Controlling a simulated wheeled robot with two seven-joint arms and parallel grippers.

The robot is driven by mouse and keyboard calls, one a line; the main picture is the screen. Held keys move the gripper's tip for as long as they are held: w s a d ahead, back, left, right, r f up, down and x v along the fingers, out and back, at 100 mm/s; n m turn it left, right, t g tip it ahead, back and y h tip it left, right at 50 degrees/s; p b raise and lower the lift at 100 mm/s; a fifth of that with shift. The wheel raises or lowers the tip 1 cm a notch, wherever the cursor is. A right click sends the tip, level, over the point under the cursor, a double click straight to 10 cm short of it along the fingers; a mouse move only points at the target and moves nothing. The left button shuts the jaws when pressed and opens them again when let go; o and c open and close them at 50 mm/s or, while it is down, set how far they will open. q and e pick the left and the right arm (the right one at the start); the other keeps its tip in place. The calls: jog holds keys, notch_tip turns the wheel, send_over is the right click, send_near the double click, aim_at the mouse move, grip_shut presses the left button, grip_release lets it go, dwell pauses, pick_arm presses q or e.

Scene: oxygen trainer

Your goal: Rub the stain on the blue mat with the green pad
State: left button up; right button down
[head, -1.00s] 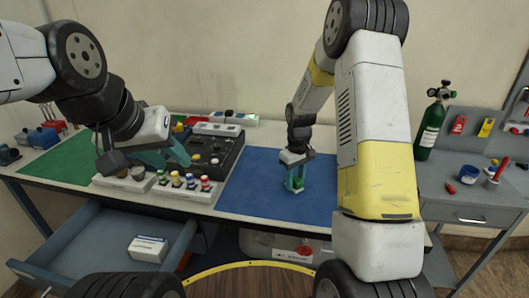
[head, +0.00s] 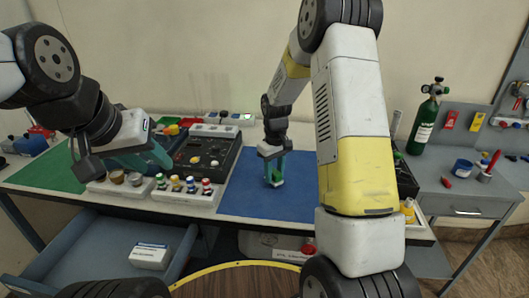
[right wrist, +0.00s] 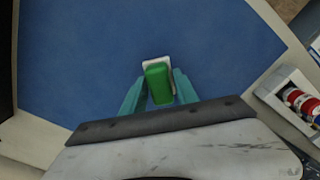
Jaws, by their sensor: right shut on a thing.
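The blue mat (head: 245,200) lies on the workbench, right of the black panel. My right gripper (head: 275,182) points down over the mat's left part, with its teal fingers shut on the green pad (head: 278,179). In the right wrist view the green pad (right wrist: 158,84) sits between the two fingers, with a white part at its far edge. The pad is low at the blue mat (right wrist: 80,60); I cannot tell whether it touches. No stain shows on the visible mat. My left gripper (head: 150,158) hangs over the bench's left side, apart from the mat; its opening is unclear.
The black panel (head: 208,155) and a white tray of coloured bottles (head: 187,190) stand left of the mat. A green mat (head: 55,170) lies at the far left. An open drawer (head: 100,262) holds a white box. A green cylinder (head: 423,125) stands on the right.

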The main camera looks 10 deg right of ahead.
jog(key=shift+r, duration=3.1)
jog(key=shift+s+f, duration=0.1)
